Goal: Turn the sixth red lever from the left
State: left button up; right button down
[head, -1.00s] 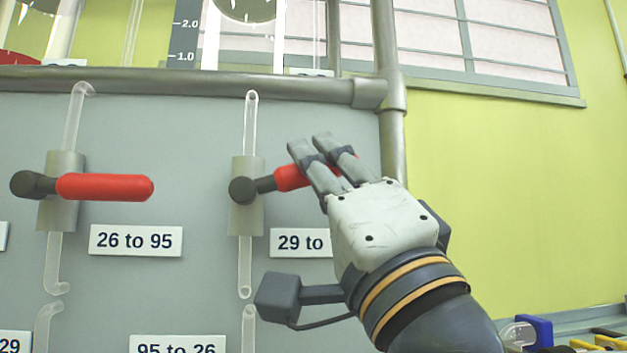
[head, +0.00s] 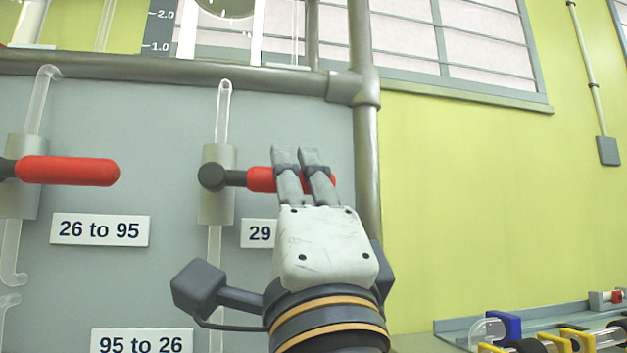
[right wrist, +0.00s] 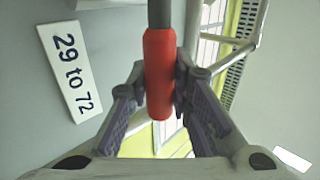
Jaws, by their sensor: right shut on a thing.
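The red lever (head: 261,180) beside the label reading "29 to 72" (right wrist: 70,68) is the rightmost one in the head view. It points right from its dark pivot (head: 211,177) and lies almost level. My right gripper (head: 298,158) is shut on its outer part, with the fingers partly hiding the red grip. In the right wrist view the red grip (right wrist: 159,75) sits between the two finger pads. Another red lever (head: 70,171), by the label "26 to 95" (head: 100,229), lies level at the left. My left gripper is not in view.
A grey pipe (head: 150,70) runs along the panel's top and meets an upright pipe (head: 365,150) just right of the held lever. Glass tubes (head: 222,105) pass behind the levers. A shelf (head: 460,328) with small items stands at the lower right.

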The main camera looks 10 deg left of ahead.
jog(key=c, duration=1.4)
grip_release()
jog(key=v, duration=1.2)
